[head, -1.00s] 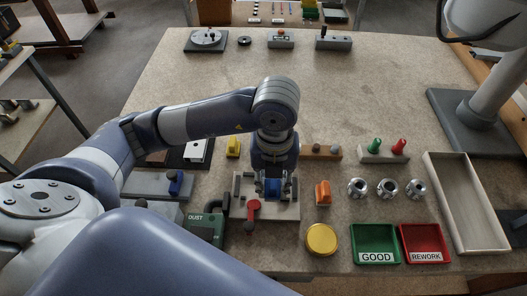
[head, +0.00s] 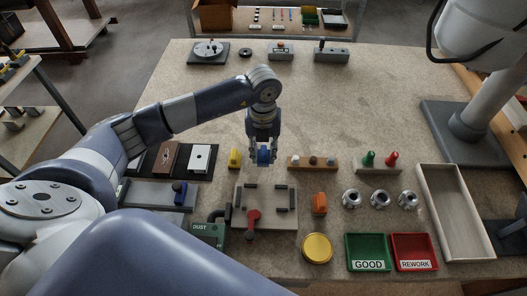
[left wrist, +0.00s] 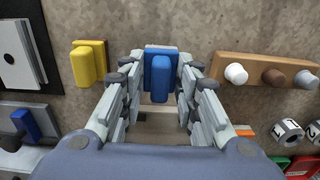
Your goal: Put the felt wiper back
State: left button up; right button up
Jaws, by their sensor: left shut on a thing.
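A blue block with a raised grip (head: 264,157), which looks like the felt wiper, is held between the fingertips of my left gripper (head: 263,147). In the left wrist view the fingers (left wrist: 160,85) stand on both sides of the blue block (left wrist: 160,76). The block is over the table just beyond the grey fixture plate (head: 266,222), between a yellow block (head: 234,158) and a wooden rack (head: 312,163). I cannot tell if it touches the table. My right gripper is out of view.
The plate carries dark stops and a red-knobbed clamp (head: 253,216). Near it are a green DUST box (head: 207,233), an orange block (head: 320,203), several metal parts (head: 379,199), a yellow disc (head: 317,248), and GOOD (head: 349,240) and REWORK (head: 397,239) trays.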

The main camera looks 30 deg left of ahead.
aim_at(263, 150)
pick_arm(q)
jog(key=shift+f, duration=0.85)
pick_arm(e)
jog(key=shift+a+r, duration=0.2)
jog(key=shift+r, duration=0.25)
pick_arm(q)
jog(key=shift+f, duration=0.25)
jog(key=o, duration=1)
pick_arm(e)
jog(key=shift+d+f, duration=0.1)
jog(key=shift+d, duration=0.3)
pick_arm(q)
jog(key=shift+o, duration=0.2)
jog(key=shift+r, duration=0.2)
jog(key=shift+r, duration=0.2)
notch_tip(263, 150, up, 11)
jog(key=b, duration=0.3)
jog(key=shift+f, duration=0.2)
jog(key=shift+r, duration=0.55)
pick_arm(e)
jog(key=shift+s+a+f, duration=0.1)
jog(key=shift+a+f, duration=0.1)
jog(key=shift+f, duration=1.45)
